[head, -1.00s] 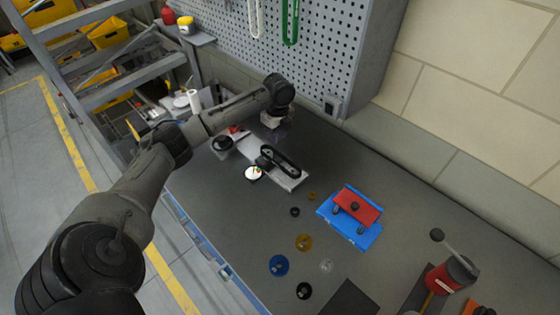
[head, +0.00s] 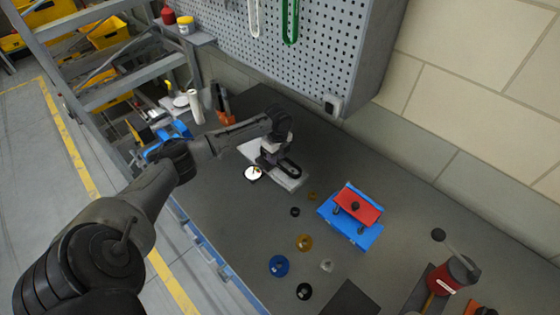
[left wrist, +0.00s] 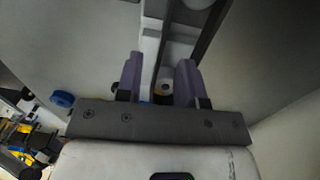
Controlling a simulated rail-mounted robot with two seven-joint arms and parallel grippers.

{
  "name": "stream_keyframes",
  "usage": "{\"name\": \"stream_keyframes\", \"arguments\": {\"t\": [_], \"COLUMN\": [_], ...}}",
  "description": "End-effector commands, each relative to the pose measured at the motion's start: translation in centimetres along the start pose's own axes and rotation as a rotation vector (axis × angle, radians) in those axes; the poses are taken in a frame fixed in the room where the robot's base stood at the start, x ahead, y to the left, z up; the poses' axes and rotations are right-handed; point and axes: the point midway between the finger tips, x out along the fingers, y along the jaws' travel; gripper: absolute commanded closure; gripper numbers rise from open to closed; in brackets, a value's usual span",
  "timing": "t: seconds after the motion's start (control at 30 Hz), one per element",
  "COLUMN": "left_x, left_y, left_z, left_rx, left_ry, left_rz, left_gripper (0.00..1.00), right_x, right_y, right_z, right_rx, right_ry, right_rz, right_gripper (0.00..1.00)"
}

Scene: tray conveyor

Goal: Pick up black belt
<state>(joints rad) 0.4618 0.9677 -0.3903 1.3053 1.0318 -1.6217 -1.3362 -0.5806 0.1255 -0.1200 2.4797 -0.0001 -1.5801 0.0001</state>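The black belt (head: 294,172) lies as a long loop on a white plate (head: 287,183) on the dark table. Its near-right end shows in the head view; my left gripper (head: 268,157) hides the rest. My left gripper is over the belt's far-left part. In the left wrist view its two purple fingers (left wrist: 159,78) stand apart with a gap between them. A dark strip, seemingly the belt (left wrist: 208,32), runs beyond the right finger over the pale plate (left wrist: 151,45). I cannot tell whether the fingers touch it. My right gripper is not in view.
A white round part (head: 252,173) sits beside the plate. A blue block with a red plate (head: 357,204) stands to the right. Small discs, including a blue one (head: 279,265), lie in front. A pegboard (head: 310,45) with a green belt (head: 290,22) rises behind.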

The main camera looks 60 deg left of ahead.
Motion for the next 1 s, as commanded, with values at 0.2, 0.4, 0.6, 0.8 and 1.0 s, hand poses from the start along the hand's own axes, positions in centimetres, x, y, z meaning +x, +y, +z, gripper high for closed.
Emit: {"name": "stream_keyframes", "arguments": {"t": [0.2, 0.4, 0.6, 0.8, 1.0], "left_x": [2.3, 2.3, 2.3, 2.3, 2.2], "left_y": [0.0, 0.0, 0.0, 0.0, 0.0], "left_z": [0.0, 0.0, 0.0, 0.0, 0.0], "left_rx": [0.000, 0.000, 0.000, 0.000, 0.000], "left_ry": [-0.001, -0.001, 0.000, 0.000, 0.000], "left_rz": [0.000, 0.000, 0.000, 0.000, 0.000], "left_gripper": [0.65, 0.65, 0.84, 1.00, 1.00], "right_x": [0.1, 0.1, 0.1, 0.1, 0.1], "right_y": [-0.1, -0.2, -0.3, -0.3, -0.2], "right_z": [0.0, 0.0, 0.0, 0.0, 0.0], "right_rx": [0.003, 0.006, 0.009, 0.009, 0.007], "right_ry": [0.000, 0.001, 0.001, 0.001, 0.001], "right_rz": [-0.002, -0.005, -0.007, -0.007, -0.006], "right_gripper": [0.57, 0.57, 0.57, 0.57, 0.57]}}
